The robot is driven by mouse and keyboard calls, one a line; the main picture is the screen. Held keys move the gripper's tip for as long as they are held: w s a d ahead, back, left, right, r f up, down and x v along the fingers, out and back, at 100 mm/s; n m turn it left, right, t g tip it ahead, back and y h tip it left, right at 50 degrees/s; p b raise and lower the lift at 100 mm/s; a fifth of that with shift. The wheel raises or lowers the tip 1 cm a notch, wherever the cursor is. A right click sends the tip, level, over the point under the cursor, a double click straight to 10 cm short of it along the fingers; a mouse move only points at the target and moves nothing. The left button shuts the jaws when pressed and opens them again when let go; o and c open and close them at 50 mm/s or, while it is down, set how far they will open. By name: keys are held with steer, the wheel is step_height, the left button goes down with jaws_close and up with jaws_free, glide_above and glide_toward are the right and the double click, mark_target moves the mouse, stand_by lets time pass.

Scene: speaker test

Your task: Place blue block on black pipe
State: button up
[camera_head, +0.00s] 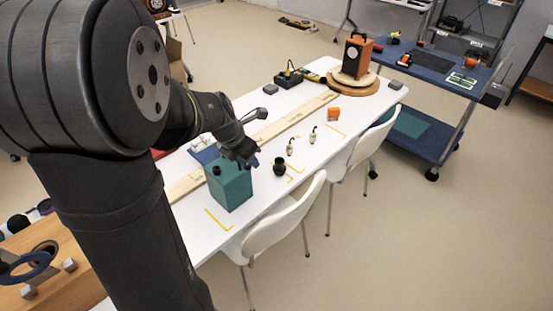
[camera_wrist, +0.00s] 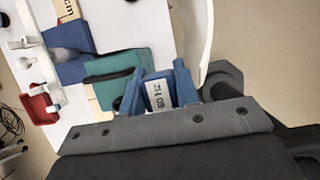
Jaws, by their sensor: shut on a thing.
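The blue block (camera_wrist: 159,96), with a white "60 Hz" label, is between the jaws of my gripper (camera_wrist: 160,88) in the wrist view. My gripper (camera_head: 243,153) is shut on it, above the table beside the top of a teal box (camera_head: 230,187). The block cannot be made out clearly in the head view. A short black pipe-like piece (camera_head: 279,166) stands on the white table just right of the teal box, apart from my gripper. I cannot clearly identify it in the wrist view.
The teal box also shows in the wrist view (camera_wrist: 108,72). Two small light-coloured pieces (camera_head: 312,135) stand on the table (camera_head: 255,192) right of the pipe, with an orange item (camera_head: 333,114) beyond. A long wooden strip (camera_head: 290,122) runs behind. White chairs (camera_head: 275,215) line the front edge.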

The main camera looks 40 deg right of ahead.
mark_target(280, 159)
steer(key=w+d+f+n+t, duration=0.1)
steer(key=w+d+n, duration=0.15)
steer(key=d, duration=0.65)
steer(key=w+d+n, duration=0.2)
steer(key=w+d, duration=0.1)
steer(key=d, duration=0.7)
steer(key=f, duration=1.3)
steer(key=shift+w+a, duration=0.2)
steer(key=shift+m, duration=0.25)
steer(key=shift+f, duration=0.1)
steer(key=o, duration=0.9)
steer(key=shift+f, duration=0.1)
steer(key=shift+o, duration=0.3)
